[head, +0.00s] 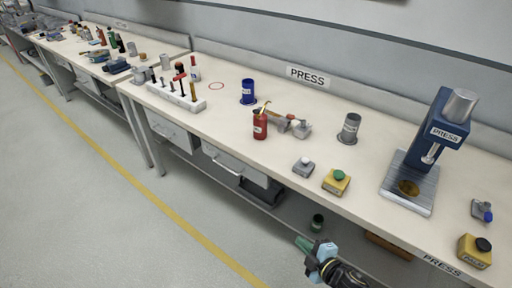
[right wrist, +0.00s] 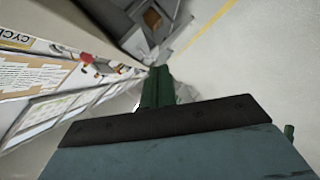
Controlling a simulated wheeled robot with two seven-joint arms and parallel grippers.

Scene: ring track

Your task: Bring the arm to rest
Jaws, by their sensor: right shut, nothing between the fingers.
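My right gripper (head: 304,244) shows at the bottom of the head view, in front of the bench and below its top, over the floor side. Its green fingers are shut with nothing between them. In the right wrist view the shut green fingers (right wrist: 158,88) stand in the middle, clear of any object. My right forearm comes in from the bottom edge of the head view. My left gripper is not in view.
The long bench (head: 240,122) carries a blue press (head: 437,130), a yellow box with a green button (head: 336,182), a red can (head: 260,125), a blue cup (head: 248,91) and a white tool rack (head: 176,95). The floor (head: 90,200) in front is clear.

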